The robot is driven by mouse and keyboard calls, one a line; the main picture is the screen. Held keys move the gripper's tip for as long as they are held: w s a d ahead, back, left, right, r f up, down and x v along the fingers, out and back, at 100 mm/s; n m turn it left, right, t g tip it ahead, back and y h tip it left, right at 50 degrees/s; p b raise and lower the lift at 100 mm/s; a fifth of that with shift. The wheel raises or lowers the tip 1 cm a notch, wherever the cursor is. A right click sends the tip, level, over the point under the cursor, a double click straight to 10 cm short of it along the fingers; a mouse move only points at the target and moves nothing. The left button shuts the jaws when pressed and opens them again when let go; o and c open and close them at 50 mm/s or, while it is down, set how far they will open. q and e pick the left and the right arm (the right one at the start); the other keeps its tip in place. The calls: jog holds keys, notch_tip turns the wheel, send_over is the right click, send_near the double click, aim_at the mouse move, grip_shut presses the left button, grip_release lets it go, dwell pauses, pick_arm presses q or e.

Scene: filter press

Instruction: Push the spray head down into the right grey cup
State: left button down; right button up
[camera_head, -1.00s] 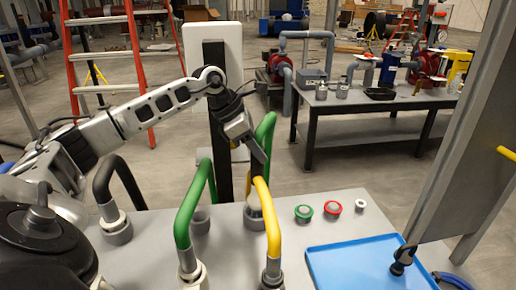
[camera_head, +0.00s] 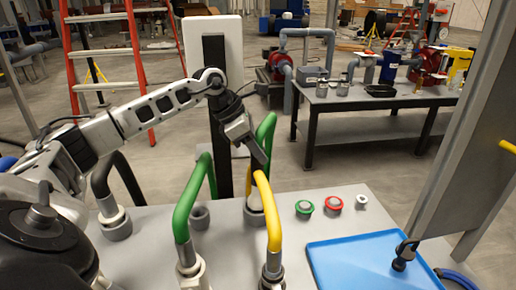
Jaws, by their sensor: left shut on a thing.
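The right grey cup (camera_head: 255,218) stands on the table behind a bent yellow pipe (camera_head: 265,205). A pale collar, apparently the lower part of the spray head (camera_head: 253,202), shows at its mouth. The yellow pipe and my fingers hide most of this piece, so I cannot tell how deep it sits. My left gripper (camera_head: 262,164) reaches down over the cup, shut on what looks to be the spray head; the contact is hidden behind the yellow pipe. A second grey cup (camera_head: 200,219) stands to the left. My right gripper is not in view.
Green (camera_head: 304,207) and red (camera_head: 333,203) round pieces and a white ring (camera_head: 361,202) lie to the right. A blue tray (camera_head: 335,262) holds a black fitting (camera_head: 403,256).

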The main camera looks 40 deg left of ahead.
aim_at(258, 164)
pick_arm(q)
jog(key=shift+f+b, duration=1.5)
jog(key=shift+f, duration=0.6)
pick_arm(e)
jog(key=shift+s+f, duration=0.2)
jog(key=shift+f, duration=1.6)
pick_arm(q)
jog(key=c, duration=1)
grip_release()
jog(key=shift+v, duration=0.8)
jog(key=v, duration=1.4)
jog(key=shift+r+p, duration=0.25)
jog(key=shift+p, duration=0.1)
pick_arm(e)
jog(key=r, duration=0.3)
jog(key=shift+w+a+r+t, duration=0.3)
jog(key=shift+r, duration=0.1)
